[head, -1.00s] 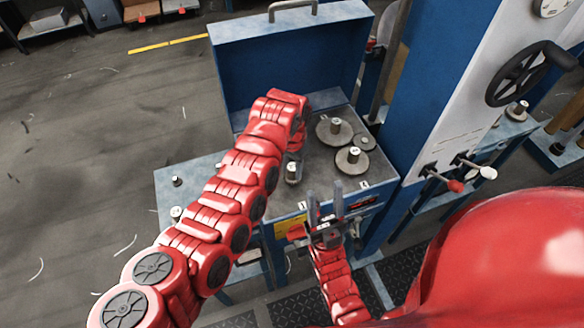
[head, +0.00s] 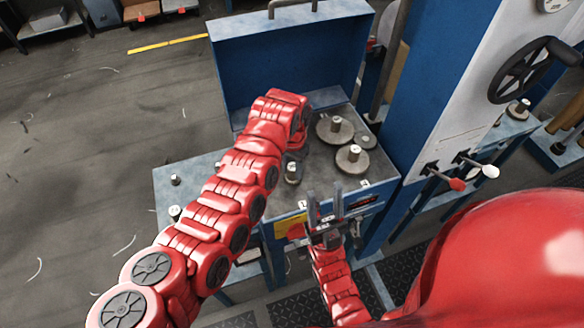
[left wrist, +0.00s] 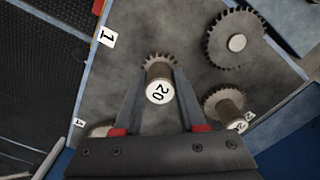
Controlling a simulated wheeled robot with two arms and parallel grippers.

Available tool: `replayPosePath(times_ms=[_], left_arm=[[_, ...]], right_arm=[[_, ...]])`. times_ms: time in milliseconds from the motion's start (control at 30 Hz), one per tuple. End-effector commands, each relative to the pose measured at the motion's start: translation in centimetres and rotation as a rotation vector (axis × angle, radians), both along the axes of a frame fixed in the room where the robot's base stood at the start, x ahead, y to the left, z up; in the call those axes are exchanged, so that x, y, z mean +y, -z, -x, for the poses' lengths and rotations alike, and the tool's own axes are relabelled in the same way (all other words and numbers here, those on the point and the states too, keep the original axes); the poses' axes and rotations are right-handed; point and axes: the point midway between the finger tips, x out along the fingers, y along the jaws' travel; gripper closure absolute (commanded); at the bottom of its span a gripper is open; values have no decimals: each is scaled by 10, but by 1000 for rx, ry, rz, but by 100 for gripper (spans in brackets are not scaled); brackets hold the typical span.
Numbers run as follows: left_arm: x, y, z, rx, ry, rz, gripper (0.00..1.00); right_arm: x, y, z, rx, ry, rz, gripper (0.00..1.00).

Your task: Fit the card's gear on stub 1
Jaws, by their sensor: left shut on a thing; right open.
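A label reading 1 (left wrist: 107,37) is on the bench edge near the gear in the left wrist view. I cannot make out stub 1, nor whether the gear touches anything beneath it. My right gripper (head: 326,212) is open and empty at the front edge of the bench.
A raised blue lid (head: 285,68) stands behind. A side table (head: 190,180) with small posts is at left. Levers (head: 457,184) are at right.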

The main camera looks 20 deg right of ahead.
Motion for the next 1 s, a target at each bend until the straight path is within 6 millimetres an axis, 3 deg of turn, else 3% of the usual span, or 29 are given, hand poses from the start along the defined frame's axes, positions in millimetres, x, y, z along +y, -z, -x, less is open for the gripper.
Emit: replayPosePath(times_ms=[100, 133, 333, 733, 867, 1000], left_arm=[[0, 4, 0, 0, 0, 0, 100], [0, 4, 0, 0, 0, 0, 58], [0, 3, 0, -1, 0, 1, 25], [-1, -4, -2, -6, -1, 4, 25], [0, -25, -2, -7, -3, 6, 25], [0, -64, -3, -8, -1, 4, 25]], right_arm=[[0, 3, 0, 0, 0, 0, 51], [0, 3, 0, 0, 0, 0, 51], [0, 2, 0, 0, 0, 0, 51], [0, 8, 0, 0, 0, 0, 51], [0, 19, 0, 0, 0, 0, 51], [0, 28, 0, 0, 0, 0, 51]])
